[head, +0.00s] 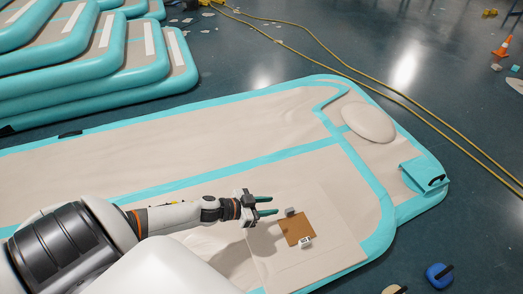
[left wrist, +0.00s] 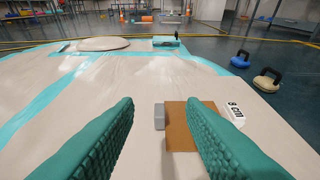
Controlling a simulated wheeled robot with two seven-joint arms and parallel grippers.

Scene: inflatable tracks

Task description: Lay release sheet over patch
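A brown square sheet (head: 296,229) lies flat on a pale, slightly raised rectangular panel (head: 330,225) on the beige inflatable. I cannot tell for certain which of these is the release sheet and which the patch. A small grey block (head: 290,211) sits at the brown square's far edge, and a white tag (head: 305,242) marked "8 cm" at another edge. My left gripper (head: 272,205) is open and empty, apart from the brown square. In the left wrist view its green fingers frame the grey block (left wrist: 159,116); the right finger hides part of the brown square (left wrist: 179,130). My right gripper is out of view.
The inflatable has turquoise borders, a round beige pad (head: 369,122) and a turquoise box (head: 422,173) at its far end. Blue (head: 439,275) and tan handled weights stand on the floor to the right. Stacked inflatables (head: 95,60) are at upper left; yellow hose (head: 370,88) crosses the floor.

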